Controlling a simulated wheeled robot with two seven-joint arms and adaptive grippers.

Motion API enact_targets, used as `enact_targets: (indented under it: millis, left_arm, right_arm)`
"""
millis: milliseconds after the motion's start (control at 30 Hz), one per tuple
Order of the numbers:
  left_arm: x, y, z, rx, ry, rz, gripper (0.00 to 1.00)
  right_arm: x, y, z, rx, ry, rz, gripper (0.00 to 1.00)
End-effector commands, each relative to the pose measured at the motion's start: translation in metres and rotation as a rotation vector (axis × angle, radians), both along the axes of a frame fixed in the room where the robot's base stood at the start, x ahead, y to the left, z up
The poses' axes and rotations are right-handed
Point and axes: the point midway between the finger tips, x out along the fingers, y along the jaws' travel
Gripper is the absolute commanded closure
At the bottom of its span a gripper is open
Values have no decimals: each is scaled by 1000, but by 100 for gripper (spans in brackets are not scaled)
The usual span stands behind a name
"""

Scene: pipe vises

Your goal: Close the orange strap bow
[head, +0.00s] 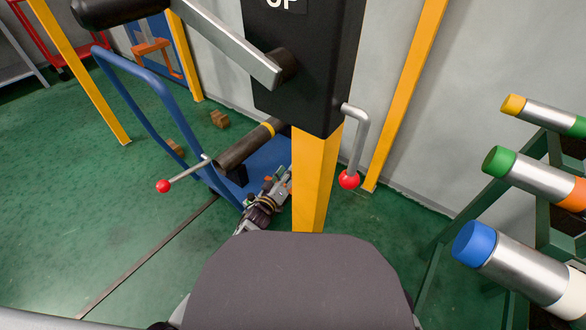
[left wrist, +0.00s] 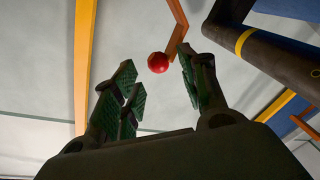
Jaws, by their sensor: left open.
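My left gripper (head: 278,182) is low beside the orange post in the head view, below the dark pipe with a yellow band (head: 246,148). In the left wrist view its green-padded fingers (left wrist: 157,76) are spread, with nothing held. A bent orange bar (left wrist: 180,32), which looks like the strap bow, comes down from the top edge of that view. A red ball (left wrist: 158,62) shows at its lower end, seen between the fingertips; whether they touch, I cannot tell. I cannot make out the bow for sure in the head view. My right gripper is not in view.
The orange post (head: 314,185) carries a black box (head: 305,70) with a crank (head: 358,135) ending in a red ball. A blue cart (head: 150,85) stands behind. Pipes with coloured ends (head: 520,175) rest on a rack at right. Green floor at left is mostly clear.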

Motion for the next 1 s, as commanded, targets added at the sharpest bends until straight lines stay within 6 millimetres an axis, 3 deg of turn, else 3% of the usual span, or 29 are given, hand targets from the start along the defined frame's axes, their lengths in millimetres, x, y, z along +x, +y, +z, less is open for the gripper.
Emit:
enact_targets:
  millis: [433,933,1000]
  left_arm:
    - [33,-15,-1,-1,-1,0,57]
    - [39,-18,0,0,0,0,57]
    - [39,-18,0,0,0,0,65]
  right_arm:
    - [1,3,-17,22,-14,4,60]
    - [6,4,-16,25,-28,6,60]
    - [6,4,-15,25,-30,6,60]
